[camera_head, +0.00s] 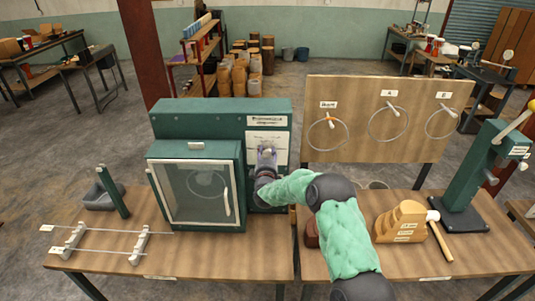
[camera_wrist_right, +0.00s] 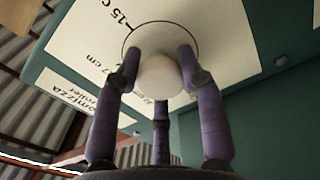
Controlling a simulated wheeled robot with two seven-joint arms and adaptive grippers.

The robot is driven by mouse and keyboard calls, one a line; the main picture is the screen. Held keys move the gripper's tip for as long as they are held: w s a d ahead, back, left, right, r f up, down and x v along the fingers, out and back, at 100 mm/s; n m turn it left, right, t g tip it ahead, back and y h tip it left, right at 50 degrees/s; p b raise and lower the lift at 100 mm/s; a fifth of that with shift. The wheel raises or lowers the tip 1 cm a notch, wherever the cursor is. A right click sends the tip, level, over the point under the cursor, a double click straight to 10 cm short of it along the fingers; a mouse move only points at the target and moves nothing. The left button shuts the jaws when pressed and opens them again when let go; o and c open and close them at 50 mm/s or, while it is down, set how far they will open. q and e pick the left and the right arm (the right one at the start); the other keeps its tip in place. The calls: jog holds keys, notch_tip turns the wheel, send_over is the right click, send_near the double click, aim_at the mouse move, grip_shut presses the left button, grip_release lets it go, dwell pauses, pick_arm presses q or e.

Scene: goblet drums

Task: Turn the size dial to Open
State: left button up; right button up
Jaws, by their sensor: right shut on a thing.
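The size dial is a pale round knob (camera_wrist_right: 160,76) on a white scale plate (camera_wrist_right: 222,28) in the right wrist view. Printed marks such as "15 c" and "7 cm" show on the plate; the word Open cannot be read. My right gripper (camera_head: 267,158) is at the right part of the green machine (camera_head: 220,118), in front of the plate. Its purple fingers (camera_wrist_right: 160,70) are shut around the knob. In the head view the gripper mostly hides the dial. My left gripper is not in view.
A glass-fronted door (camera_head: 195,190) with a pale handle is left of my right gripper. A board with hoops (camera_head: 385,120) stands to the right. A stepped wooden block (camera_head: 402,222), a mallet (camera_head: 440,235) and a green press (camera_head: 470,175) are on the right bench.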

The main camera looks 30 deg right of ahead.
jog(key=shift+w+a+r+n, duration=0.15)
jog(key=shift+r+n, duration=0.25)
jog(key=shift+n, duration=0.3)
jog(key=o, duration=1.2)
jog(key=shift+w, duration=0.1)
jog(key=shift+c, duration=0.2)
jog(key=shift+a+f, duration=0.15)
jog(key=shift+f, duration=0.1)
jog(key=shift+f, duration=0.1)
jog(key=shift+s, duration=0.35)
jog(key=v, duration=1.1)
jog(key=shift+a, duration=0.15)
jog(key=shift+s, duration=0.15)
